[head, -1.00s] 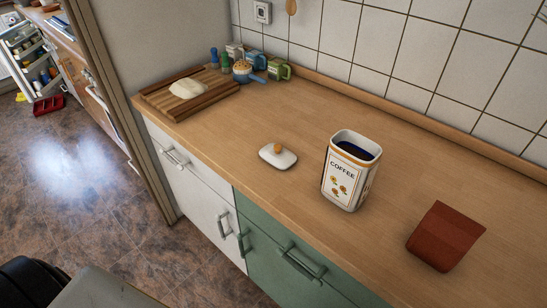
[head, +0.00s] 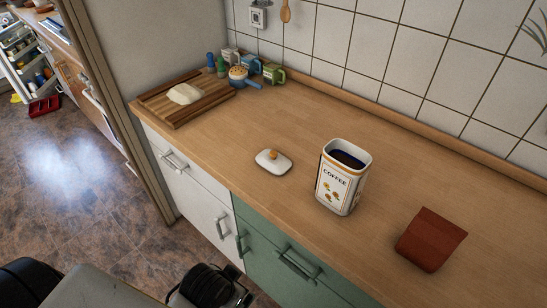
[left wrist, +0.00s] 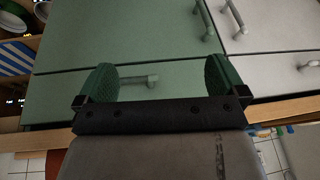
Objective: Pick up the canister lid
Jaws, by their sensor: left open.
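The canister lid (head: 273,162) is white with an orange-brown knob. It lies flat, knob up, on the wooden counter in the head view, near the front edge. The white coffee canister (head: 343,177) stands upright and uncovered to its right, dark inside. My left gripper (left wrist: 158,70) is open and empty in the left wrist view, its two green pads wide apart before the green and white cabinet fronts. The lid does not show there. In the head view part of my arm shows low at the left, below the counter and away from the lid. My right gripper is not in view.
A dark red packet (head: 431,240) lies right of the canister. A cutting board (head: 160,112) with dough (head: 186,94) and several mugs and small items stand at the back left. The counter around the lid is clear. Drawer handles (head: 298,266) stick out below the edge.

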